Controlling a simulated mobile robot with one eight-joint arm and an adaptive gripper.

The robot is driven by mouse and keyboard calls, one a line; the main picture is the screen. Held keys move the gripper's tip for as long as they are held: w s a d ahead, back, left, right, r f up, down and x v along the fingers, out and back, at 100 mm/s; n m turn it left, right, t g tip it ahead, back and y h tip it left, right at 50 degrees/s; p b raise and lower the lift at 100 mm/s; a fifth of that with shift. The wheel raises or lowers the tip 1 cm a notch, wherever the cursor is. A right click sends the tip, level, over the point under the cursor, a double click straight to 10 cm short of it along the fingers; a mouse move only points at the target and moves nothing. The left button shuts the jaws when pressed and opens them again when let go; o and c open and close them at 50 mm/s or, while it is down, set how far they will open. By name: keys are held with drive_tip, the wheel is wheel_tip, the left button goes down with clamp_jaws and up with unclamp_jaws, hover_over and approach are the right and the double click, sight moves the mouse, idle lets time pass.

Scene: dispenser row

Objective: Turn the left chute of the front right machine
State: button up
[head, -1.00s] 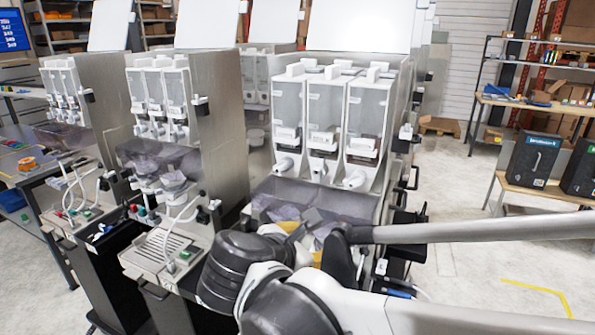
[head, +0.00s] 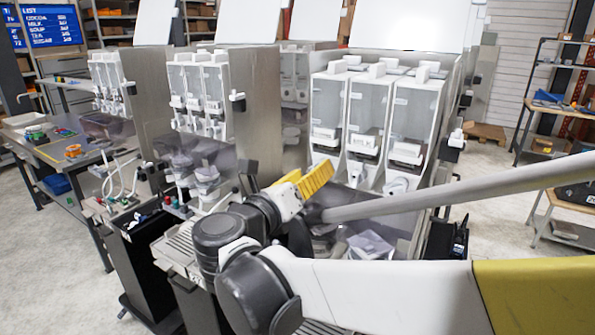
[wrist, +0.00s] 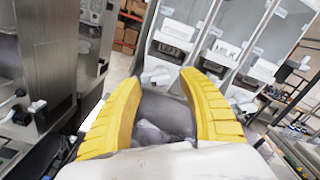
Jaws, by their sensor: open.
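The front right machine (head: 440,120) has three clear canisters with white fittings. In the wrist view its left chute (wrist: 158,75) is a pale, rounded spout under the left canister (wrist: 180,25), just beyond the gap between my fingertips. In the head view this chute is mostly hidden behind my gripper (head: 318,178). The middle chute (head: 357,172) and right chute (head: 397,185) show to its right. My gripper's yellow fingers, also in the wrist view (wrist: 159,82), are spread apart with nothing held between them. I cannot tell whether either finger touches the chute.
A clear splash cover (head: 370,240) with pale shapes behind it lies below the chutes. Another machine (head: 200,100) stands close on the left, its grey side panel (wrist: 50,60) near my gripper. A wall-side table (head: 60,150) is farther left. Open floor lies at right.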

drive_tip(key=shift+x, duration=0.85)
clamp_jaws()
drive_tip(key=shift+r+m, duration=0.1)
drive_tip(key=shift+m, duration=0.2)
drive_tip(key=m+p, duration=0.1)
drive_tip(key=m, duration=0.4)
drive_tip(key=m+p, duration=0.1)
drive_tip(key=m, duration=0.5)
drive_tip(key=shift+s+d+m, duration=0.15)
drive_tip(key=shift+d+m, duration=0.05)
drive_tip(key=shift+m, duration=0.4)
